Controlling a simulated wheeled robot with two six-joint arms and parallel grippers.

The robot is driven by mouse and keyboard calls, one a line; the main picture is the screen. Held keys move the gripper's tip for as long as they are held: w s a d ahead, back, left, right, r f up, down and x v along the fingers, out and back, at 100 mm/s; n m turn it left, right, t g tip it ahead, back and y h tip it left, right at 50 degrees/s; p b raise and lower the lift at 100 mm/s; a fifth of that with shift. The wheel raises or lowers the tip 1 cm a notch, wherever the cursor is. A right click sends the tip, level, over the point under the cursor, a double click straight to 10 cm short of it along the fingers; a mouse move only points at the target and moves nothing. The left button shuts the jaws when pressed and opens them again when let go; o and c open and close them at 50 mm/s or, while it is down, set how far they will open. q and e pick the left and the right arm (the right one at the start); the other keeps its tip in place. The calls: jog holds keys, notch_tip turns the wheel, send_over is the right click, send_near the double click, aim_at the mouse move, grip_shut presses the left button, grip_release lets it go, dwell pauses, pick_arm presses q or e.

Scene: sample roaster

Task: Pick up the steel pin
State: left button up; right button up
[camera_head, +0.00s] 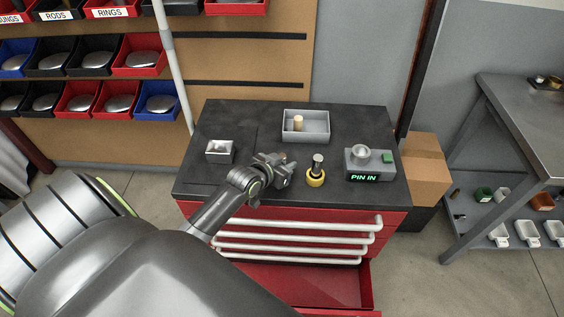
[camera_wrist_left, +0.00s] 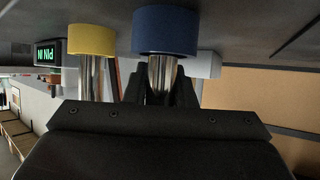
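A steel pin (camera_wrist_left: 162,82) with a blue collar (camera_wrist_left: 166,32) shows in the left wrist view, where the picture is upside down. The dark fingers of my left gripper (camera_wrist_left: 161,90) flank its shaft, with no gap visible. The blue collar is at or near the dark cart top. In the head view my left gripper (camera_head: 284,169) is low over the cart and hides most of this pin. A second steel pin (camera_head: 318,163) stands in a yellow collar (camera_head: 316,179) just right of the gripper; it also shows in the wrist view (camera_wrist_left: 92,78). My right gripper is out of view.
A grey device (camera_head: 368,166) with a green button reads "PIN IN" at the right of the cart top (camera_head: 255,118). A grey tray (camera_head: 319,136) holding a tan cylinder (camera_head: 298,123) stands behind. The cart's red drawer (camera_head: 315,285) is open.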

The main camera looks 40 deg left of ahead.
pick_arm(q)
grip_shut()
jog(key=shift+r, duration=0.15)
